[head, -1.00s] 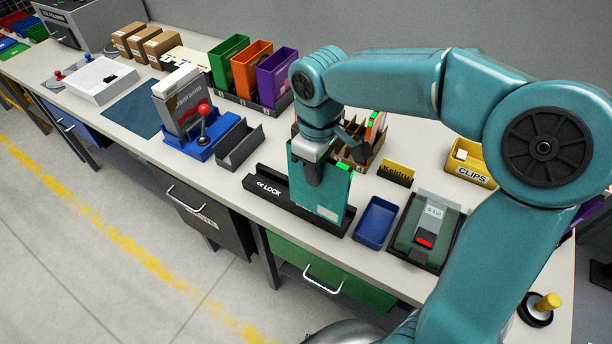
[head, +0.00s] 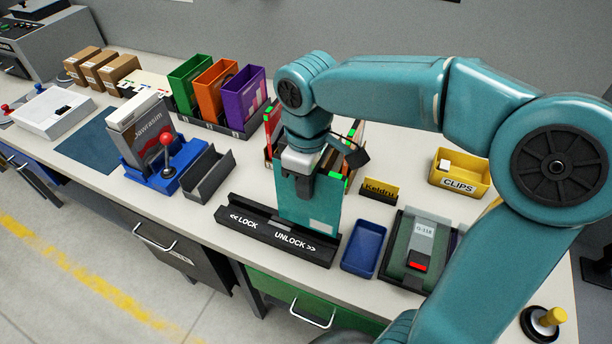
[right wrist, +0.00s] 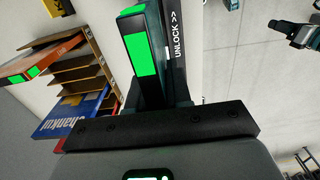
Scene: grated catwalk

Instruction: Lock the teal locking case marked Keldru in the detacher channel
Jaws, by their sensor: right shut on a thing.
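The teal locking case (head: 312,208) stands upright at the right, UNLOCK-side end of the black detacher channel (head: 236,220). Its lower edge is behind the channel's front wall, which reads LOCK on the left and UNLOCK on the right. My right gripper (head: 303,186) is shut on the case's upper edge from above. In the right wrist view, a green patch (right wrist: 141,45) shows on the case's edge, beside the channel's UNLOCK wall (right wrist: 176,50). The yellow Keldru sign (head: 380,190) stands right of the case. My left gripper is not in view.
A blue tray (head: 363,249) and a grey-green device (head: 418,250) stand right of the channel. A rack of cases is behind my gripper. A grey holder (head: 209,174) and a blue lever stand (head: 165,178) are to the left. A yellow CLIPS bin (head: 459,178) is behind right.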

